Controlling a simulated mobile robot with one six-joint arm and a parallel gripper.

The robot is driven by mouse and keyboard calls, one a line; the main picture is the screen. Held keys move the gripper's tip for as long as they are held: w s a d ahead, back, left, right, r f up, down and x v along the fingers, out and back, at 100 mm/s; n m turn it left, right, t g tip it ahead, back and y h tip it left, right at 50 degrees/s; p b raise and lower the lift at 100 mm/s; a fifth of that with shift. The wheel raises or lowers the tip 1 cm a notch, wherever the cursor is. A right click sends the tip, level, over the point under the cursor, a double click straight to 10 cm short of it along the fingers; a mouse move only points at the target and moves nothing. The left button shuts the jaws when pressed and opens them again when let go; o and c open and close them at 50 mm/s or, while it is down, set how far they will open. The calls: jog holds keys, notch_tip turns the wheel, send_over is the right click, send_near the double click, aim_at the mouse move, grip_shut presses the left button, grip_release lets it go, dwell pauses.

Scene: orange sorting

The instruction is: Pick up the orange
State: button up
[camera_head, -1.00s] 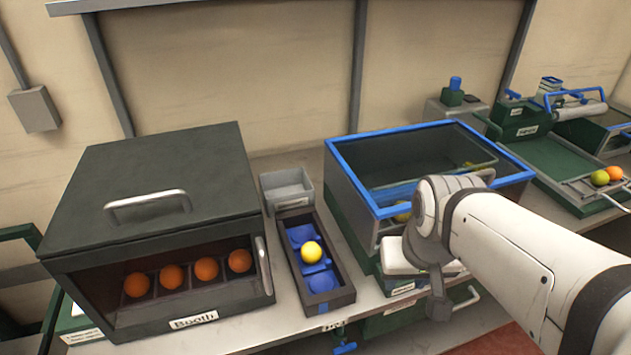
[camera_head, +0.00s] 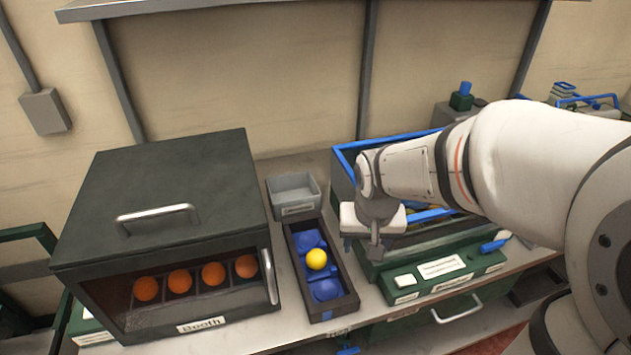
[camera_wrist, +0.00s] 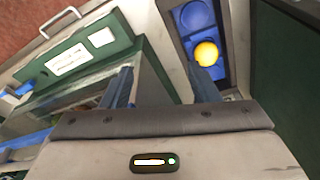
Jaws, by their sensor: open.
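A yellow-orange fruit (camera_head: 317,260) sits in the middle of a narrow dark tray (camera_head: 350,301) with blue cups. The fruit also shows in the wrist view (camera_wrist: 206,54), beyond the tip of the right finger. Several deeper orange fruits (camera_head: 213,274) sit in a row inside the dark box labelled Booth (camera_head: 160,200). My gripper (camera_head: 362,250) is to the right of the tray, apart from the fruit. In the wrist view its two fingers (camera_wrist: 162,84) are spread with nothing between them.
A small grey bin (camera_head: 293,192) stands behind the tray. A blue-rimmed glass-sided bin (camera_head: 345,150) is behind and below my arm, with a green labelled panel (camera_head: 437,273) in front. The Booth box's metal side handle (camera_head: 269,276) is close to the tray's left.

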jog(key=p, duration=0.4)
send_over(316, 254)
jog(key=s, duration=0.2)
jog(key=shift+m+g, duration=0.3)
notch_tip(316, 254, down, 8)
jog(key=shift+w+d+r, duration=0.1)
jog(key=shift+d+r, duration=0.05)
jog(key=shift+w+f, duration=0.1)
jog(key=shift+f, duration=0.6)
jog(key=shift+w+f+p, duration=0.25)
jog(key=shift+w+f, duration=0.05)
jog(key=shift+f, duration=0.8)
jog(key=shift+w+f+p, duration=0.2)
jog(key=shift+w+f, duration=0.05)
jog(key=shift+f, duration=0.9)
jog(key=shift+w+f+p, duration=0.25)
jog(key=shift+w+f, duration=0.05)
jog(key=shift+f, duration=0.8)
jog(key=shift+c, duration=0.4)
jog(key=c, duration=0.5)
jog(key=shift+c, duration=0.2)
